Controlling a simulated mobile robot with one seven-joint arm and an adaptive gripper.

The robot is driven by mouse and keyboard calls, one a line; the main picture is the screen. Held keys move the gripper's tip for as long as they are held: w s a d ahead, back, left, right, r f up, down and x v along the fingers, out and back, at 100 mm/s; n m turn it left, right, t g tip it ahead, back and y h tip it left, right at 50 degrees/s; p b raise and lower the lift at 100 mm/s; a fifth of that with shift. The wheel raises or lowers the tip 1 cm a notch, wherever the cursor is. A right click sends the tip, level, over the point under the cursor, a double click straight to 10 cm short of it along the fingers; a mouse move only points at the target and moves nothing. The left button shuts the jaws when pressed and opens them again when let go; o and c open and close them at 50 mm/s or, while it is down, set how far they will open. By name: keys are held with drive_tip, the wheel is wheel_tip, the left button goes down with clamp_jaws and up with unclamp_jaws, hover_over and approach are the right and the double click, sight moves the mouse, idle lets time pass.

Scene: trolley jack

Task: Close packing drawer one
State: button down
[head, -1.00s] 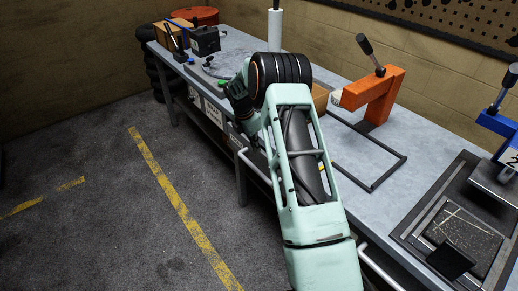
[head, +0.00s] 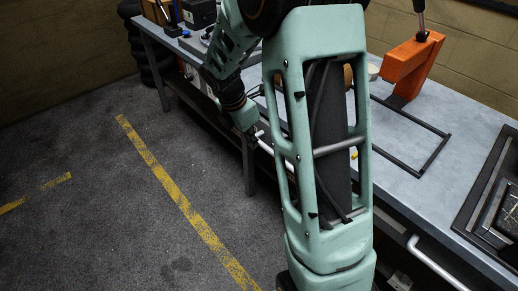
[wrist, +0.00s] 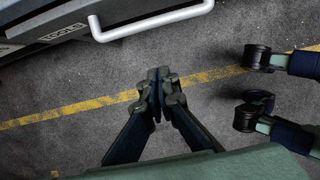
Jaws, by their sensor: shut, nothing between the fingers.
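My gripper (wrist: 160,90) is shut and empty in the wrist view, above the dark floor. A dark drawer front (wrist: 52,32) labelled TOOLS fills the upper left there. Its pale bar handle (wrist: 152,24) lies beyond my fingertips, with a gap in the picture between them. In the head view my gripper (head: 253,138) points down at the bench's front edge, beside a pale handle (head: 268,147); I cannot tell whether they touch. My arm hides much of the drawer fronts. No label reading packing drawer one is legible, and how far any drawer stands out is unclear.
The grey workbench (head: 405,172) carries an orange press (head: 408,62) and a black wire frame (head: 425,165). Another pale handle (head: 436,264) juts out at the lower right. Floor with a yellow line (head: 180,205) is open to the left.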

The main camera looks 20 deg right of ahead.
drive_tip(key=w+d+f+b, duration=0.2)
drive_tip(key=d+f, duration=0.4)
drive_tip(key=f, duration=0.4)
drive_tip(key=shift+w+d, duration=0.15)
drive_tip(key=shift+d, duration=0.1)
drive_tip(key=d, duration=0.1)
drive_tip(key=w+d+p, duration=0.1)
drive_tip(key=d, duration=0.2)
drive_tip(key=shift+w+d+p, duration=0.25)
drive_tip(key=shift+w+p, duration=0.05)
drive_tip(key=shift+p, duration=0.1)
drive_tip(key=shift+r, duration=0.1)
